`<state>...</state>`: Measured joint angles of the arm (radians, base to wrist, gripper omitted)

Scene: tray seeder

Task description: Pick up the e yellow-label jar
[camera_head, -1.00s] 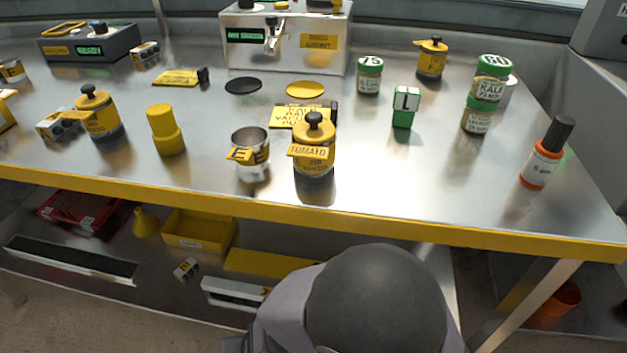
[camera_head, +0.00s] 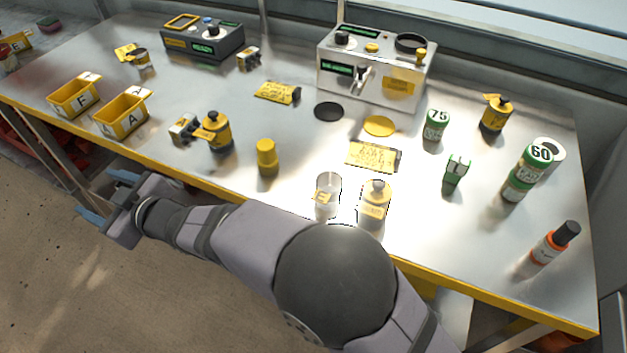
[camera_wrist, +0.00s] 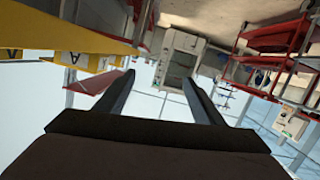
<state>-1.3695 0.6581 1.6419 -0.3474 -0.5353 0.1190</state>
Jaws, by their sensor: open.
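The E jar (camera_head: 327,190) is a small clear or silvery open jar with a yellow E label. It stands upright near the front edge of the bench, beside a yellow jar with a knobbed lid (camera_head: 375,203). My gripper (camera_head: 98,192) is beyond the bench's front edge, far left of the E jar. In the wrist view its two fingers (camera_wrist: 158,78) are spread with nothing between them. The E jar does not show clearly in the wrist view.
A yellow cylinder (camera_head: 266,160) and a yellow lidded jar (camera_head: 217,133) stand left of the E jar. A silver machine (camera_head: 374,68) is behind. Green jars stand right.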

